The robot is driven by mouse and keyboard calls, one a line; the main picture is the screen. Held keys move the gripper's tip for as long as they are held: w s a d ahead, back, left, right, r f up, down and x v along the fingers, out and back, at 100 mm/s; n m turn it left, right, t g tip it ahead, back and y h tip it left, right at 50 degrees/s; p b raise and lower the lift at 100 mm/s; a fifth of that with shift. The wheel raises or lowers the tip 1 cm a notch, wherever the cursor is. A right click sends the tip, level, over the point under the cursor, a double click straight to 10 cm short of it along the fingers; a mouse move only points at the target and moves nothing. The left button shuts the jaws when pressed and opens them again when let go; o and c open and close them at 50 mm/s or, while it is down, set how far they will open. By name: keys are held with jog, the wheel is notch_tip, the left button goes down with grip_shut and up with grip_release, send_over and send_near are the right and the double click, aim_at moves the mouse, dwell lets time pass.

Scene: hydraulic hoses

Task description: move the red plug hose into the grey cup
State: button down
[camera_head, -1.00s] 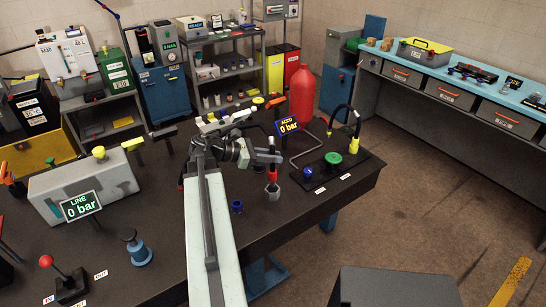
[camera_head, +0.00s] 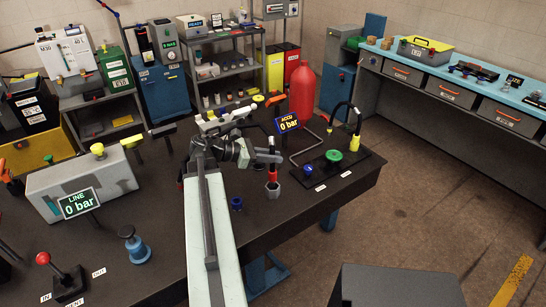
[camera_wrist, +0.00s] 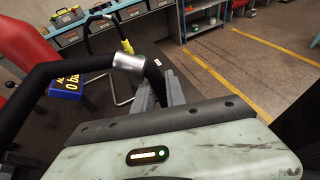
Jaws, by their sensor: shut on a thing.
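The red plug (camera_head: 272,176) hangs at the lower end of a black hose, near the front edge of the dark table. The grey cup (camera_head: 272,190) stands directly under it, and the plug's lower end meets the cup's rim in the picture. I cannot tell how far inside it is. My gripper (camera_head: 267,156) is just above the plug, shut on the hose. In the wrist view the black hose (camera_wrist: 88,68) with a silver collar (camera_wrist: 129,61) runs to my jaws (camera_wrist: 162,92). The plug and the cup are hidden in that view.
A small blue cup (camera_head: 236,203) stands left of the grey cup. A black plate with a blue fitting (camera_head: 308,170), a green knob (camera_head: 333,156) and a yellow-ended hose (camera_head: 354,142) lies to the right. An ACCU display (camera_head: 288,123) and red cylinder (camera_head: 302,92) stand behind.

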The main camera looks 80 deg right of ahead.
aim_at(273, 171)
jog(key=shift+f+b, duration=2.05)
jog(key=shift+f, duration=0.1)
jog(key=c, duration=1.3)
grip_release()
jog(key=shift+r, duration=0.1)
jog(key=p+v, duration=0.2)
jog(key=v, duration=0.5)
jog(key=shift+w+a+p, duration=0.2)
jog(key=shift+w+p, duration=0.15)
jog(key=shift+p, duration=0.05)
jog(key=shift+r, duration=0.2)
